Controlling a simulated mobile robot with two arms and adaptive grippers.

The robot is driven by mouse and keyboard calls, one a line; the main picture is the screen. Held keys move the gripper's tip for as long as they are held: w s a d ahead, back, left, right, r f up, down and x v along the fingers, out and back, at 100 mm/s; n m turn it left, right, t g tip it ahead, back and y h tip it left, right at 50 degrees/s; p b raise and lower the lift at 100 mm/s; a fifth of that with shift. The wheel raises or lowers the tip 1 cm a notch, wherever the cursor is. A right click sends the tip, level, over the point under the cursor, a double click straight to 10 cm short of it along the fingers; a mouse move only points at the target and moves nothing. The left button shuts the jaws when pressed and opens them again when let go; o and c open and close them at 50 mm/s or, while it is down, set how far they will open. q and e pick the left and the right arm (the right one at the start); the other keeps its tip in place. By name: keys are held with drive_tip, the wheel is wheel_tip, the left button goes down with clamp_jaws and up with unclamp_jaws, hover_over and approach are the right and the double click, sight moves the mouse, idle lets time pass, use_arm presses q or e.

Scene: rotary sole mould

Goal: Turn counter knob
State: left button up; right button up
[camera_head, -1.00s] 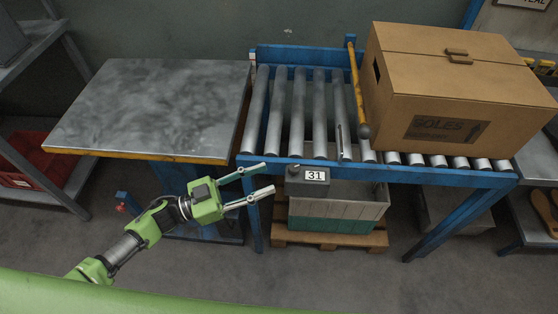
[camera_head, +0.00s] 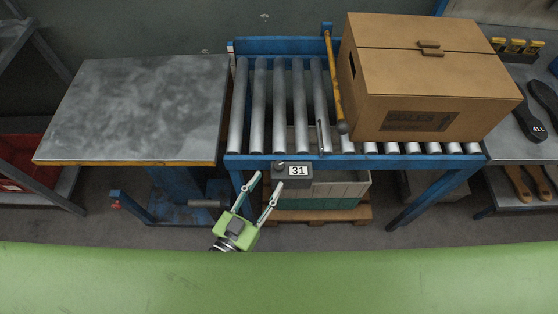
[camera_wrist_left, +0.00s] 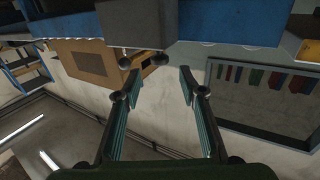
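The counter (camera_head: 292,173) is a small dark grey box with a white display reading 31. It is mounted at the front edge of the roller conveyor (camera_head: 355,161). Its dark knob (camera_head: 279,166) appears at the upper left of the box. My left gripper (camera_head: 269,180) is open and empty, with its two fingers pointing up toward the counter, just left of and below it in the head view. I cannot tell whether a fingertip touches the counter. The left wrist view shows the open fingers (camera_wrist_left: 158,80) with a grey block (camera_wrist_left: 150,22) beyond them. My right gripper is not in view.
A cardboard box (camera_head: 440,75) stands on the rollers. A metal-topped table (camera_head: 140,105) is at the left. A grey-green crate (camera_head: 335,190) on a wooden pallet sits under the conveyor. Shoe soles (camera_head: 535,120) lie on a shelf at the right.

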sight(276, 169)
use_arm(q)
drive_tip(key=p+x, duration=0.1)
drive_tip(key=x, duration=0.6)
drive_tip(key=shift+w+d, duration=0.2)
drive_tip(key=shift+w, duration=0.1)
clamp_jaws()
